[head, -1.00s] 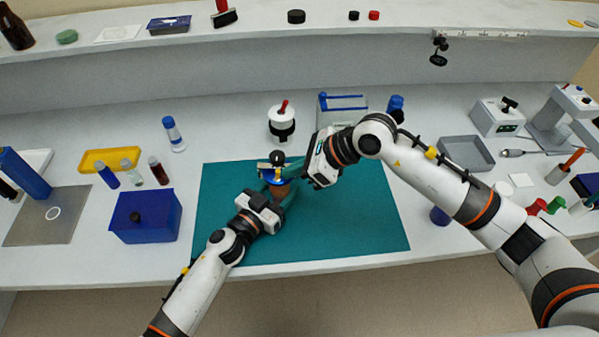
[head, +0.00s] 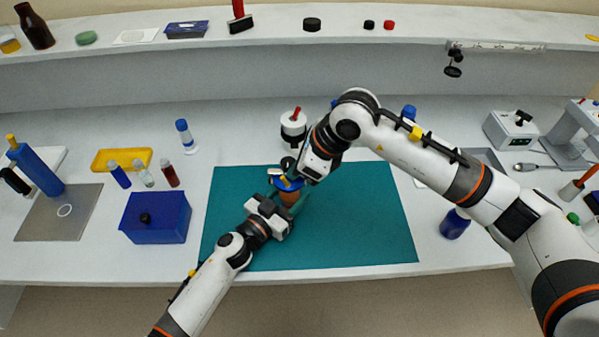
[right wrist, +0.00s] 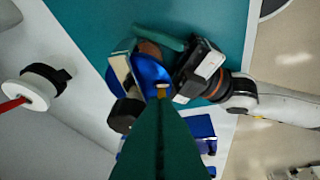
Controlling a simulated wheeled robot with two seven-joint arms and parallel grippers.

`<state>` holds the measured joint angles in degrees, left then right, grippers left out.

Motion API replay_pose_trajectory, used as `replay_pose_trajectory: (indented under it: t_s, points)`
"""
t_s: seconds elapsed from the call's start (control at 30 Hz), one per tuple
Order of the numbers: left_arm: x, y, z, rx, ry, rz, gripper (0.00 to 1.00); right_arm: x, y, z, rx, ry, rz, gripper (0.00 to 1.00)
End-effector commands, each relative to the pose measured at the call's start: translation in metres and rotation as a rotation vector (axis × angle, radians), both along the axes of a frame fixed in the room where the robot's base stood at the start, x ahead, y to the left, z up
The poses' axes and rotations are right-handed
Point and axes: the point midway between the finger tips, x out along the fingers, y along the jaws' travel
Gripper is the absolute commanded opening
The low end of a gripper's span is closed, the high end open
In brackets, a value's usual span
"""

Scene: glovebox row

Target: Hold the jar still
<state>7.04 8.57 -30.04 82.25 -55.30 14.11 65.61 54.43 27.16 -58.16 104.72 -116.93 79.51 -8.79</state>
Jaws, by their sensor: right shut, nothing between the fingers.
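The jar (head: 290,198) has a brown body and a blue top (right wrist: 150,70) with a small yellow piece on it. It stands on the teal mat (head: 360,225). My left gripper (head: 287,193) has its green fingers on either side of the jar's body and is shut on it. My right gripper (head: 298,180) is just above the jar's top. In the right wrist view its green fingers (right wrist: 159,98) are together and empty, their tips by the yellow piece. I cannot tell whether they touch it. They hide part of the jar.
A black knob (head: 288,163) shows close behind the jar. A white pot with a black band (head: 293,128) stands behind the mat. A blue box (head: 155,218) stands left of the mat, and a dark blue cup (head: 455,224) right of it. The mat's right part is clear.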

Motion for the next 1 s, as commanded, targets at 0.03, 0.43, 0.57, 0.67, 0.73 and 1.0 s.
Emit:
replay_pose_trajectory:
  t_s: [0.03,0.43,0.57,0.67,0.73,1.0]
  points:
    - [0.000,0.000,0.000,0.000,0.000,0.000,0.19,0.000,0.000,0.002,0.000,0.000,0.000,0.00]
    - [0.000,0.000,0.000,0.000,0.000,0.000,0.19,-0.001,-0.001,0.005,0.000,0.001,0.000,0.00]
    - [0.000,0.000,0.000,0.000,0.000,0.001,0.19,-0.004,-0.012,0.009,0.000,0.000,-0.001,0.00]
    - [0.000,0.000,0.000,0.000,0.000,0.001,0.19,-0.009,-0.028,0.015,-0.001,0.000,-0.003,0.00]
    - [0.000,0.000,0.000,0.000,0.000,0.001,0.19,-0.013,-0.040,0.023,-0.001,-0.003,-0.001,0.00]
    - [0.000,0.000,0.000,0.000,0.000,0.000,0.19,-0.024,-0.059,0.081,0.001,-0.003,0.001,0.00]
